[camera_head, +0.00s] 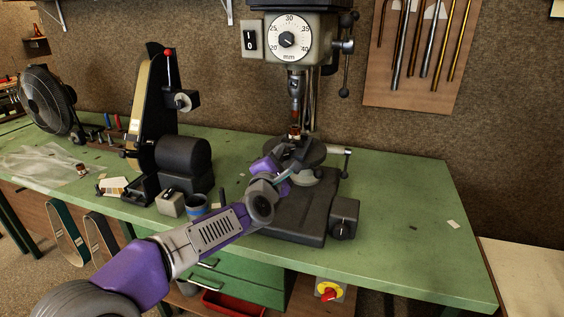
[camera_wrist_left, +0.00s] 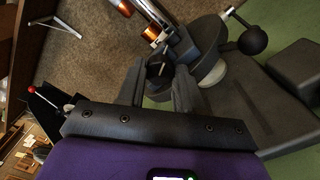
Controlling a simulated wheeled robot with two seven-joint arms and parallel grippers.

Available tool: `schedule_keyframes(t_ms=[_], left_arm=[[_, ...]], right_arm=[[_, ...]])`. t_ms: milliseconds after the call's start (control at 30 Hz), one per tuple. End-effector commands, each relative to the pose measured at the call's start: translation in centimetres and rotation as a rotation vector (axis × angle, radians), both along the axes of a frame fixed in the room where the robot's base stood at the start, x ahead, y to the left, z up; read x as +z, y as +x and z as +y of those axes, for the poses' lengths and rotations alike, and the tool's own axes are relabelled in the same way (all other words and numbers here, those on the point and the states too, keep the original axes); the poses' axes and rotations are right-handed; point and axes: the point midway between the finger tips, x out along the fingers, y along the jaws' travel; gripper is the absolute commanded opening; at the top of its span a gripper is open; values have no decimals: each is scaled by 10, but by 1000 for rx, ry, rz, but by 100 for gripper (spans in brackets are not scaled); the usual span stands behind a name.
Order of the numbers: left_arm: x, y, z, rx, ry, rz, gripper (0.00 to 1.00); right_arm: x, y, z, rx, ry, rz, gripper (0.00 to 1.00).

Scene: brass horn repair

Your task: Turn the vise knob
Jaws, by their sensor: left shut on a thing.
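My left gripper (camera_head: 290,163) reaches in from the left to the small dark vise on the round table of the drill press (camera_head: 297,85). In the left wrist view, its two dark fingers (camera_wrist_left: 159,88) are closed on a dark knob (camera_wrist_left: 158,69) at the near end of the vise (camera_wrist_left: 184,48). The fingers hide the sides of the knob. An orange-copper piece (camera_wrist_left: 155,33) shows just beyond the knob, near the vise jaws; it also shows small below the chuck in the head view (camera_head: 294,130). My right gripper is not in view.
A ball-ended lever (camera_wrist_left: 252,40) sticks out beside the round table. The press base (camera_head: 295,222) stands on the green bench (camera_head: 410,215). A belt sander (camera_head: 183,155) and a blue cup (camera_head: 196,204) stand left of it. The bench's right side is mostly clear.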

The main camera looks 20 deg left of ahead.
Motion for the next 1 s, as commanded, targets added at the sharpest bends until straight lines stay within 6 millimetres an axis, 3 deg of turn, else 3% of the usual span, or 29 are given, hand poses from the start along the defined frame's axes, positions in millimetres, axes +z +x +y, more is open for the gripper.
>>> schedule_keyframes(t_ms=[1000], left_arm=[[-1, 0, 0, -2, 934, -32, 5]], right_arm=[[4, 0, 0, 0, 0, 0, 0]])
